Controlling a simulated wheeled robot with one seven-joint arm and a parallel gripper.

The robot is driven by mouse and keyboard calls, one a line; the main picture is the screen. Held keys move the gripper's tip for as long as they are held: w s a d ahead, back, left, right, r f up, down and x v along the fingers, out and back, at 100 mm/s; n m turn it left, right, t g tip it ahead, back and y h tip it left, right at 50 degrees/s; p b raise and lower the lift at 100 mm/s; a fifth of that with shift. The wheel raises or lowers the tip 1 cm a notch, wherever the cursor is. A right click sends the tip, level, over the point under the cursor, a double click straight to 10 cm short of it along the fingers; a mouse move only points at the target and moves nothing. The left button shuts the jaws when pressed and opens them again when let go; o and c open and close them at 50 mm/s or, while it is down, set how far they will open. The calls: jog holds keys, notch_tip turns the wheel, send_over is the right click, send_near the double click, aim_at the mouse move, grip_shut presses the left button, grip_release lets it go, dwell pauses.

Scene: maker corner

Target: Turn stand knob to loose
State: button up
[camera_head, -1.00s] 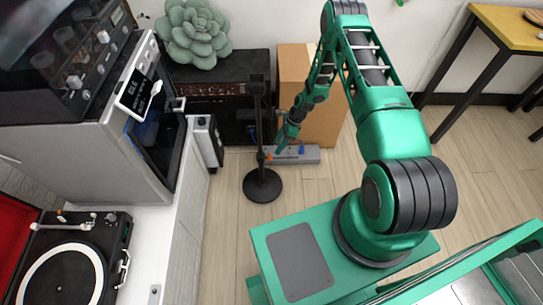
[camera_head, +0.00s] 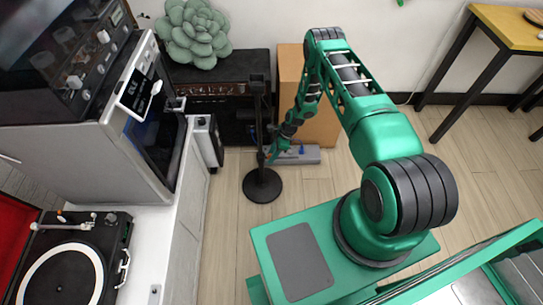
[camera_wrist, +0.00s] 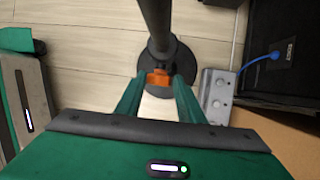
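The black stand (camera_head: 261,110) is upright on a round black base (camera_head: 262,188) on the floor. Its pole (camera_wrist: 157,22) and base (camera_wrist: 182,62) also show in the wrist view. The orange knob (camera_wrist: 160,78) is low on the pole, facing my gripper. My gripper (camera_wrist: 159,82) has its two green fingers apart, one on each side of the knob, with seemingly narrow gaps. Firm contact cannot be made out. In the head view my gripper (camera_head: 270,158) is beside the pole, and the knob is mostly hidden there.
A grey box with sockets (camera_head: 300,154) lies close right of the stand. Behind are a black amplifier (camera_head: 225,95) and a brown box (camera_head: 320,120). A white cabinet (camera_head: 185,230) stands left. The floor in front of the stand's base is clear.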

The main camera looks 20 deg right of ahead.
jog(key=c, duration=0.6)
jog(key=shift+o, duration=0.2)
jog(key=shift+t, duration=0.4)
jog(key=shift+t+h, duration=0.3)
jog(key=shift+t, duration=0.1)
jog(key=o, duration=1)
jog(key=shift+s, duration=0.1)
jog(key=shift+o, duration=0.2)
jog(key=v, duration=1)
jog(key=shift+d+r, duration=0.15)
jog(key=shift+r, duration=0.25)
